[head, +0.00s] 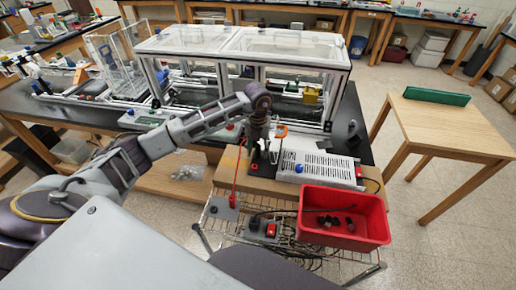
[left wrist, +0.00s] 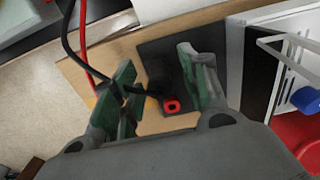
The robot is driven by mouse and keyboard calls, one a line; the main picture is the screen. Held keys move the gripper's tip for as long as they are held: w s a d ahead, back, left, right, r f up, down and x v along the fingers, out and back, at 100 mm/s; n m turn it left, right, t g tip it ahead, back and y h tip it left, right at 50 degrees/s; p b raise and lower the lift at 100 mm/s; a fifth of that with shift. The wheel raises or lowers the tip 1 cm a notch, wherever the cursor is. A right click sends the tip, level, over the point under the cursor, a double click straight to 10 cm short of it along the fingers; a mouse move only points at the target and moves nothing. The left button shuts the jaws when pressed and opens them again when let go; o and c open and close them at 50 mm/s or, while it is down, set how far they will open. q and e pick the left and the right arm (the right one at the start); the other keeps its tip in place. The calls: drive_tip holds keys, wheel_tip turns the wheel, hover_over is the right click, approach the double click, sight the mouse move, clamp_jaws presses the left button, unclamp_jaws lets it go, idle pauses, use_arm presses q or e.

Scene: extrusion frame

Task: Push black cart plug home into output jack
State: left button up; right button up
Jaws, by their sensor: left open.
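My left gripper (head: 257,150) points down over the wooden board beside the white power supply in the head view. In the left wrist view the left gripper (left wrist: 158,75) is open, with its two green-padded fingers apart. A black cable (left wrist: 68,38) comes in from the top left and runs across the left finger. Its dark end, probably the black plug (left wrist: 154,91), lies between the fingers; I cannot tell how deep it sits. The black output jack itself is hidden. My right gripper does not show.
A white vented power supply (head: 318,168) stands close to the right of the gripper. A red bin (head: 345,207) with dark parts is in front. A red cable (head: 238,177) runs down to the wire cart (head: 290,248). The clear-topped extrusion frame (head: 240,48) stands behind.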

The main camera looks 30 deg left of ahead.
use_arm(q)
wheel_tip(320, 180, up, 12)
idle(0.8)
drive_tip(key=shift+s+f, duration=0.1)
idle(0.6)
